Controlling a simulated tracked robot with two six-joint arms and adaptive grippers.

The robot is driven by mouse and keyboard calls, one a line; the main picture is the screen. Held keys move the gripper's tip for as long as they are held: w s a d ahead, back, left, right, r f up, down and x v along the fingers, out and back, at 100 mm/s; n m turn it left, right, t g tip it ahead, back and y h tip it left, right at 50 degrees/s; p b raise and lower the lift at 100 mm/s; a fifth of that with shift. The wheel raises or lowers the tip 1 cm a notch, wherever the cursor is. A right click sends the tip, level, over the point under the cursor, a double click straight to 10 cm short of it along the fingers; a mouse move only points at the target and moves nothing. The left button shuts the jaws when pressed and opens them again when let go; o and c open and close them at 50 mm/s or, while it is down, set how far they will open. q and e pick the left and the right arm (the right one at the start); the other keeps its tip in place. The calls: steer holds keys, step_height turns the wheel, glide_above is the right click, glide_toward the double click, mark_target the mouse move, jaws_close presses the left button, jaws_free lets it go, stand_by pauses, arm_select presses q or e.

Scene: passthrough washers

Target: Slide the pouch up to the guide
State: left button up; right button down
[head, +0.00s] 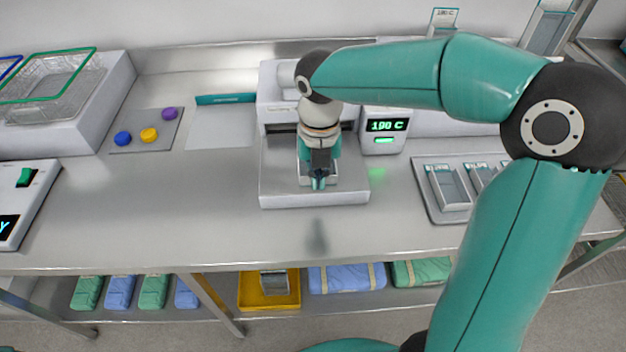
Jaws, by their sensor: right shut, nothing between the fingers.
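My right gripper (318,184) reaches down over the front shelf of the white sealing machine (275,187), its fingers shut and pointing down. A small pale, framed piece that looks like a pouch (333,180) lies on the shelf under the gripper, mostly hidden by it. I cannot tell whether the fingertips touch it. A dark slot (281,127) runs across the machine behind the gripper. No guide can be made out clearly; my right gripper and arm cover part of the machine. My left gripper is not in view.
A display box (385,140) reads 190 C beside the machine. A grey tray (432,213) holds several pouches at right. Colored knobs (150,135) sit on a grey mat at left, near a pale sheet (220,135). The bench front is clear. Wrapped packs lie on the shelf below.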

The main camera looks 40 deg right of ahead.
steer(key=shift+w+d+p, duration=0.4)
steer(key=shift+w, duration=0.3)
steer(key=shift+w+d+p, duration=0.4)
steer(key=shift+w, duration=0.25)
steer(key=shift+s+a+r+p, duration=0.25)
steer(key=shift+s+r+p, duration=0.15)
steer(key=shift+r, duration=0.25)
steer(key=shift+s+a+r+p, duration=0.25)
steer(key=shift+s+r+p, duration=0.15)
steer(key=shift+r, duration=0.25)
steer(key=shift+s+a+r+p, duration=0.25)
steer(key=shift+s+r+p, duration=0.15)
steer(key=shift+r, duration=0.25)
steer(key=shift+s+r, duration=0.1)
steer(key=shift+s, duration=0.05)
